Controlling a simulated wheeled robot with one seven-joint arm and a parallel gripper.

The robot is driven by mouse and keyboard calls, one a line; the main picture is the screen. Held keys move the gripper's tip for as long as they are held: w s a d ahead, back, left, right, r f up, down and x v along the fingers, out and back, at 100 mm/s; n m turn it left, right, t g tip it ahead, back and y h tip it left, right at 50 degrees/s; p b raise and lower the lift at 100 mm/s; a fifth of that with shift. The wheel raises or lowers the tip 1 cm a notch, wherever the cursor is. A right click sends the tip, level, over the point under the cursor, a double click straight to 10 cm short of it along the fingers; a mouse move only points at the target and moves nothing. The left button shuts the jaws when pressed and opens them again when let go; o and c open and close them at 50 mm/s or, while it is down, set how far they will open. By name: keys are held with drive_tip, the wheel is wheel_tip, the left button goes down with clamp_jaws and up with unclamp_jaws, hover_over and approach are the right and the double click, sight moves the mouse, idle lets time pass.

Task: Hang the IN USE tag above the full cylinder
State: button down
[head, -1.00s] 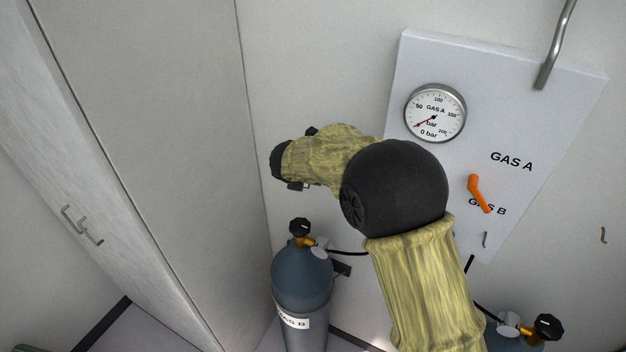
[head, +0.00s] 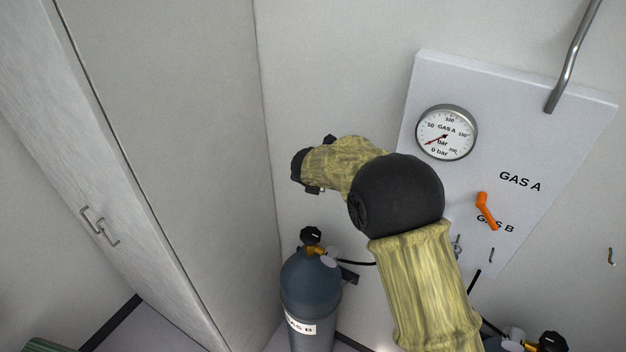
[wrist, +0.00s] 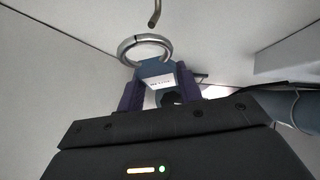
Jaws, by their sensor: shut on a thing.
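In the wrist view my gripper (wrist: 162,95) is shut on a blue tag (wrist: 153,68) with a metal ring (wrist: 145,47) at its top. The tag's white label (wrist: 160,82) is too small to read. A metal hook (wrist: 154,13) shows beyond the ring, apart from it in the picture. In the head view the cylinder labelled GAS B (head: 310,285) stands at the lower middle. A second cylinder shows only its valve (head: 552,343) at the lower right. Which cylinder is full cannot be told.
A wall panel (head: 410,180) carries a GAS A gauge (head: 446,132), its needle low, and an orange handle (head: 486,211) pointing toward the GAS B print. Hooks show at the panel's lower part (head: 491,255) and the right wall (head: 611,256). A tall cabinet (head: 165,150) stands left.

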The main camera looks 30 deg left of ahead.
drive_tip(key=shift+w+a+f, duration=0.1)
drive_tip(key=shift+w+f, duration=0.35)
drive_tip(key=shift+w, duration=0.3)
drive_tip(key=shift+w+d+f, duration=0.1)
drive_tip(key=shift+w+f, duration=0.4)
drive_tip(key=shift+w, duration=0.2)
drive_tip(key=shift+w+a+f, duration=0.1)
drive_tip(key=shift+w+f, duration=0.35)
drive_tip(key=shift+w, duration=0.3)
drive_tip(key=shift+p, duration=0.3)
drive_tip(key=shift+s+f+b, duration=0.1)
drive_tip(key=shift+f+b, duration=0.1)
drive_tip(key=shift+b, duration=0.25)
drive_tip(key=shift+c, duration=2)
unclamp_jaws()
drive_tip(key=shift+r, duration=0.1)
drive_tip(key=v, duration=0.7)
drive_tip(key=shift+b, duration=0.35)
